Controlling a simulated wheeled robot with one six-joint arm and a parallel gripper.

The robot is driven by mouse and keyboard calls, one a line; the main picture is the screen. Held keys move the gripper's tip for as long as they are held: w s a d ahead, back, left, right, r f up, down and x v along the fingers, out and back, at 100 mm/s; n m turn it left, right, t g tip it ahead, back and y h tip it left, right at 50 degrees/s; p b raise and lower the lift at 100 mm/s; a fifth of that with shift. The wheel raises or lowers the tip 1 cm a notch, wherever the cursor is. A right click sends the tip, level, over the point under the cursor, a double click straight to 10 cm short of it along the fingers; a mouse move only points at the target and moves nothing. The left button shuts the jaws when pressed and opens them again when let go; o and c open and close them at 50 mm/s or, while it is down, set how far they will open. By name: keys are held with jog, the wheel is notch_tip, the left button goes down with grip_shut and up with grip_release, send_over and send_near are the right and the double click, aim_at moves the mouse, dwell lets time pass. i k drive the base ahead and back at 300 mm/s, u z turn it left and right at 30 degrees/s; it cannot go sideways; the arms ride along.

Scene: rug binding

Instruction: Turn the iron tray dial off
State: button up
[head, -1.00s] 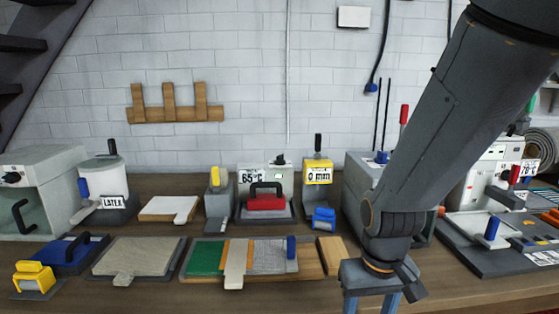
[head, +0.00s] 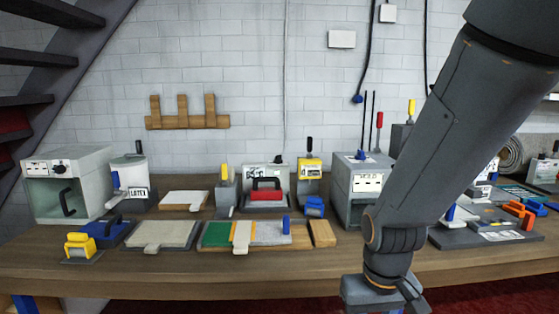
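The iron tray (head: 249,202) stands at the back of the bench, a grey holder with a red iron (head: 266,190) with a black handle resting in it. A small dark dial (head: 278,162) sits on top of its back panel, beside a label too blurred to read here. I cannot tell the dial's setting. My gripper (head: 385,304) hangs at the bottom edge, in front of the bench and right of the tray, well apart from it. Its fingers are mostly cut off by the frame, so its opening is hidden.
A yellow-topped gauge (head: 310,168) stands just right of the tray, and a grey box machine (head: 358,182) beyond it. A yellow-handled tool (head: 225,180) stands to its left. A green and grey board (head: 270,233) lies in front.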

aim_at(278, 160)
jog(key=z, duration=0.05)
jog(key=k, duration=0.5)
jog(key=u, duration=0.65)
jog(key=i, duration=1.4)
jog(key=z, duration=0.45)
